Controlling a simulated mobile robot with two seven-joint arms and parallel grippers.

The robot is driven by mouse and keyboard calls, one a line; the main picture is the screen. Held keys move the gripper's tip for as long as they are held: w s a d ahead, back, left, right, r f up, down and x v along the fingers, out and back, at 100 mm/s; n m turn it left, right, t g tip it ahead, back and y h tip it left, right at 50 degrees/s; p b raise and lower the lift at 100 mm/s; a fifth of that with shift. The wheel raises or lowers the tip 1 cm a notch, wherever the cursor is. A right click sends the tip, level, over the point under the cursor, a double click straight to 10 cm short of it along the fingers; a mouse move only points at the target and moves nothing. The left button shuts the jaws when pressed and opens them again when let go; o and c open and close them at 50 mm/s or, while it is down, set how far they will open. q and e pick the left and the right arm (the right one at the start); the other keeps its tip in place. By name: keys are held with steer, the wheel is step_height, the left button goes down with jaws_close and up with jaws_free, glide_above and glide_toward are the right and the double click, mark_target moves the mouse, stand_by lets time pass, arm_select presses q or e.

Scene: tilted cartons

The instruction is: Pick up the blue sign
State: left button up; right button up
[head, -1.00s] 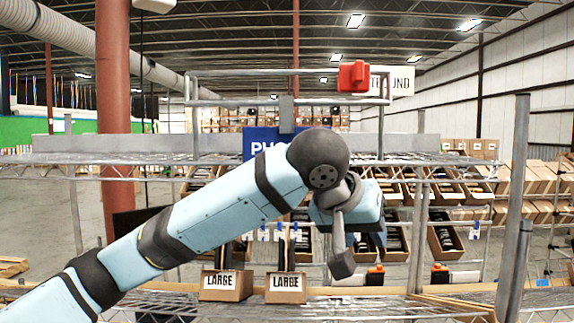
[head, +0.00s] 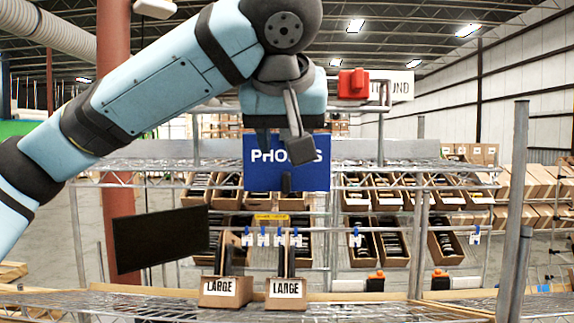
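The blue sign (head: 270,178) with white lettering, partly covered, hangs upright near the middle of the head view, above the wire shelf. My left gripper (head: 284,145) is in front of the sign's upper part and hides some of its letters. One grey angled finger shows clearly. The gap between the fingers is not clear, and I cannot tell whether the gripper touches the sign. My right gripper is not in view.
A red object (head: 353,84) sits on the rail at upper right beside a white sign (head: 399,86). A dark monitor (head: 160,239) stands at left. Two cartons labelled LARGE (head: 225,291) (head: 286,293) stand on the lower front shelf. Several tilted cartons fill the racks behind.

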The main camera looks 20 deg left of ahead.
mark_target(286, 175)
arm_select(q)
steer(key=x, duration=0.3)
steer(key=shift+w+a+f, duration=0.1)
steer(key=shift+f, duration=0.05)
steer(key=shift+p+x, duration=0.8)
steer(key=shift+x, duration=1.8)
steer(key=shift+w+a, duration=0.1)
jaws_close()
